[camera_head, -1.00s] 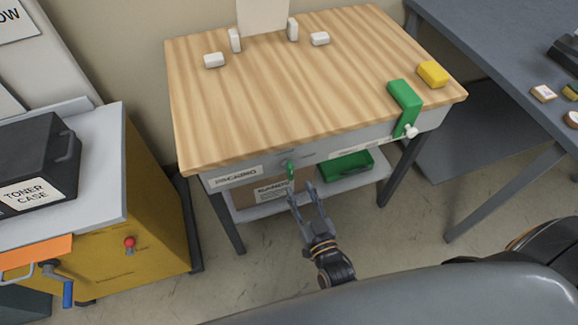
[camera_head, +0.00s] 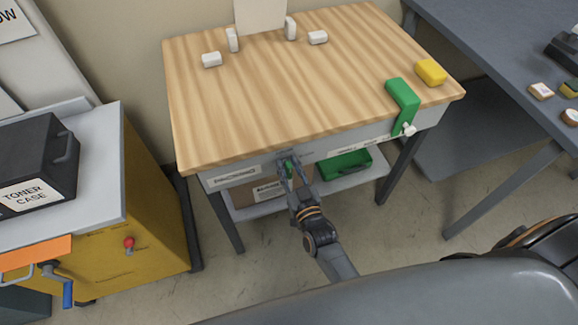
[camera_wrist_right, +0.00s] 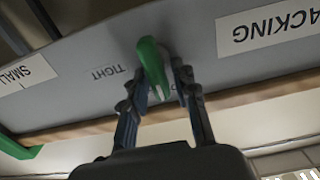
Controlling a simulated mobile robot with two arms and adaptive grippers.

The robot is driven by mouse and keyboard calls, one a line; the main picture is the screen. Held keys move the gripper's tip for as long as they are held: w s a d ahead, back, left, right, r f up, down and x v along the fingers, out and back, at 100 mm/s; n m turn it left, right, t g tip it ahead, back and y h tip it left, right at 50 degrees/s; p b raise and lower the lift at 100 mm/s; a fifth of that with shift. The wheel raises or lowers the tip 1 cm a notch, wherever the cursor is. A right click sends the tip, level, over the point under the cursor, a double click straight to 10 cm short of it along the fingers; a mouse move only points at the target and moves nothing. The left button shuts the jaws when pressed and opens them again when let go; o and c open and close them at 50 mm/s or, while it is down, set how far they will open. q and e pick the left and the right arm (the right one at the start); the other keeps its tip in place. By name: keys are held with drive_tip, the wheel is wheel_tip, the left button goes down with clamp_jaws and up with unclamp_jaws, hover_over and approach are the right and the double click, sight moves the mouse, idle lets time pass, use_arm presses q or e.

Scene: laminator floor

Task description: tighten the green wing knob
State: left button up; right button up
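The green wing knob (camera_wrist_right: 153,68) sits on the front apron of the wooden-topped table, beside a "TIGHT" label (camera_wrist_right: 107,73). In the head view only a small part of the knob (camera_head: 289,171) shows, as my fingers largely cover it. My right gripper (camera_head: 288,163) reaches up to the apron from the front. In the right wrist view its two fingers (camera_wrist_right: 163,84) stand apart, one on each side of the knob. A gap seems to remain between the fingers and the knob; contact is not clear. My left gripper is not in view.
The wooden tabletop (camera_head: 290,95) holds white blocks, a yellow block (camera_head: 431,72) and a green clamp (camera_head: 403,100) at its right edge. A green box (camera_head: 343,163) lies on the shelf below. A yellow cabinet (camera_head: 150,240) stands left and a grey table (camera_head: 500,60) right.

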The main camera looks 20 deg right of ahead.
clamp_jaws()
drive_tip(key=shift+m, duration=0.3)
drive_tip(key=m, duration=0.3)
drive_tip(key=shift+d+f+m, duration=0.1)
drive_tip(key=shift+d+m, duration=0.2)
drive_tip(key=shift+m, duration=0.1)
drive_tip(key=m+b, duration=0.1)
drive_tip(key=m, duration=0.3)
drive_tip(key=f+m+b, duration=0.1)
drive_tip(key=m, duration=0.3)
drive_tip(key=d+m+b, duration=0.1)
drive_tip(key=m, duration=0.4)
drive_tip(key=shift+f, duration=0.3)
drive_tip(key=shift+m, duration=0.4)
